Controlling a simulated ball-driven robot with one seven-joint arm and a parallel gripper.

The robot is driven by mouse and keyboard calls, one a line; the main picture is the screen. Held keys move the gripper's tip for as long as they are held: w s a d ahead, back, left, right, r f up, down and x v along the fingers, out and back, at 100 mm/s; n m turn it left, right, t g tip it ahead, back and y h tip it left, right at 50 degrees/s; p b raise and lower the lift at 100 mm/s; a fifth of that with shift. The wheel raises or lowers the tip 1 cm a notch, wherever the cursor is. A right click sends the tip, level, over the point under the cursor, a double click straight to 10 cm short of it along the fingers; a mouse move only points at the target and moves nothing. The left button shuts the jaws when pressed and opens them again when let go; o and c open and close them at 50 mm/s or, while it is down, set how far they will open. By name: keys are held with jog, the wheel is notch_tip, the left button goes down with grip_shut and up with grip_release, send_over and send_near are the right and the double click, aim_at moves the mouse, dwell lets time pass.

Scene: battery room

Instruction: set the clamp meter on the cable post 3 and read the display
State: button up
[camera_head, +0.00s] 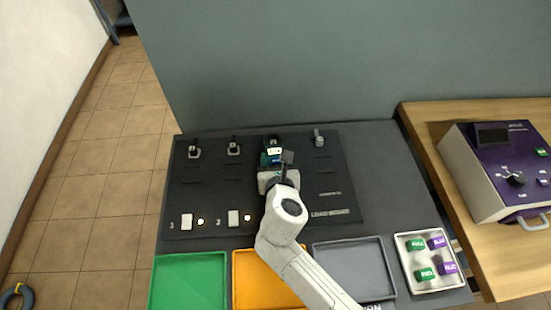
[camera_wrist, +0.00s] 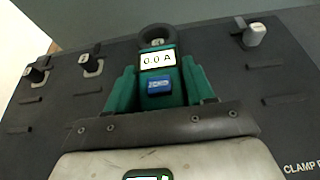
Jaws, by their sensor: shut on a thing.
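The clamp meter (camera_head: 273,150) is green with a dark ring jaw at its top. My gripper (camera_head: 275,170) is shut on it, at the third place in the row of posts on the black panel. In the wrist view the clamp meter (camera_wrist: 158,86) faces me, its display (camera_wrist: 158,59) reads 0.0 A, and a blue button sits below. The ring (camera_wrist: 156,38) is at the panel's far side. Cable post 3 is hidden behind the meter and ring; I cannot tell whether the ring is around it. Other posts stand left (camera_head: 194,150), (camera_head: 233,147) and right (camera_head: 318,138).
The black panel (camera_head: 340,205) has white switches (camera_head: 187,221) and lit lamps along its front; my arm covers part. Green (camera_head: 188,282), orange (camera_head: 240,270) and grey (camera_head: 350,265) trays lie in front. A tray of blocks (camera_head: 428,285) and a purple instrument (camera_head: 495,165) are right.

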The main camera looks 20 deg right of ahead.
jog(key=shift+f+b, duration=0.45)
jog(key=shift+f, duration=0.1)
jog(key=o, duration=1)
jog(key=shift+c, duration=0.2)
jog(key=shift+s, duration=0.1)
jog(key=shift+p+v, duration=2.3)
jog(key=shift+v, duration=1.6)
jog(key=shift+p+v, duration=0.55)
jog(key=shift+v, duration=1)
